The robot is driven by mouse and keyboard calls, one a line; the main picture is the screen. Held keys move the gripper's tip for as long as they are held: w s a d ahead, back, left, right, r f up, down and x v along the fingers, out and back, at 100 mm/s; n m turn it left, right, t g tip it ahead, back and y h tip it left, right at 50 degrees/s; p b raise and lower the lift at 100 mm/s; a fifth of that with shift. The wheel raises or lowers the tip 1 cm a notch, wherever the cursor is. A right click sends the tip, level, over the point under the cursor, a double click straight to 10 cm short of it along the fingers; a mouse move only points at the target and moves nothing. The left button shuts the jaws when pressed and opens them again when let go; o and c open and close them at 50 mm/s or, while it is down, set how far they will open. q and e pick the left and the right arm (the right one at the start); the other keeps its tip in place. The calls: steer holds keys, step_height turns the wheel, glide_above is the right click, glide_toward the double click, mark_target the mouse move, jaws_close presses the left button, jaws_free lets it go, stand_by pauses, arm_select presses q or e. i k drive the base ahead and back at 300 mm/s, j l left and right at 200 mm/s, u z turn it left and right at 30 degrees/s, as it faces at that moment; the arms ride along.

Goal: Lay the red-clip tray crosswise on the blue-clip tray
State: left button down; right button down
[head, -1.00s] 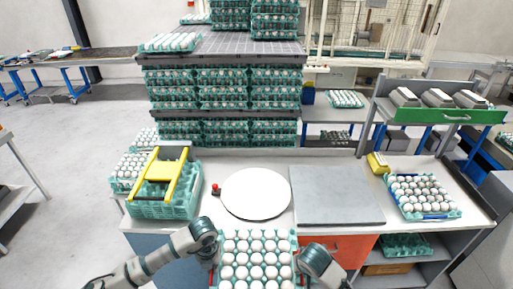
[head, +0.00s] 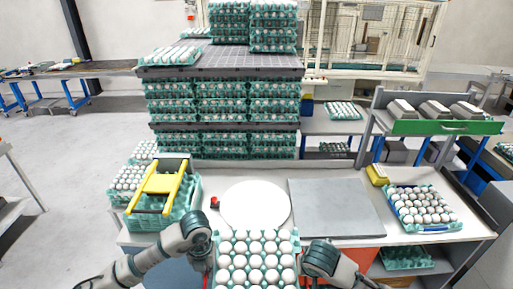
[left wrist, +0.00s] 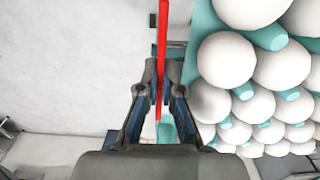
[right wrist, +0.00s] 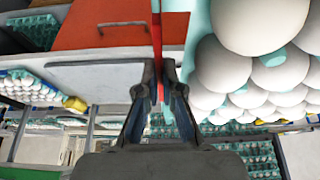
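The red-clip tray (head: 237,247) is teal, full of white eggs, and held level at the bottom middle of the head view, in front of the counter. My left gripper (head: 209,270) is at its left side, mostly hidden behind my wrist. In the left wrist view my fingers (left wrist: 160,98) are shut on a red clip (left wrist: 162,45). My right gripper (right wrist: 158,95) is shut on the red clip (right wrist: 156,35) at the other side. The blue-clip tray (head: 428,227) lies on the counter's right part, full of eggs, with blue clips along its edges.
A white round plate (head: 255,205) and a grey square plate (head: 336,208) lie on the counter. A teal stack with a yellow frame (head: 162,187) stands at left. A yellow block (head: 376,175) and a green-fronted shelf (head: 445,127) stand near the blue-clip tray.

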mark_target(422, 203)
steer(key=i+l, duration=0.2)
steer(key=l, duration=0.35)
steer(key=i+l, duration=0.15)
steer(key=l, duration=0.35)
steer(key=i+l, duration=0.2)
steer(key=l, duration=0.35)
steer(key=i+l, duration=0.15)
steer(key=l, duration=0.4)
steer(key=i+l, duration=0.2)
steer(key=l, duration=0.3)
steer(key=i+l, duration=0.2)
steer(key=l, duration=0.35)
steer(key=i+l, duration=0.15)
steer(key=l, duration=0.4)
steer(key=i+l, duration=0.2)
steer(key=l, duration=0.3)
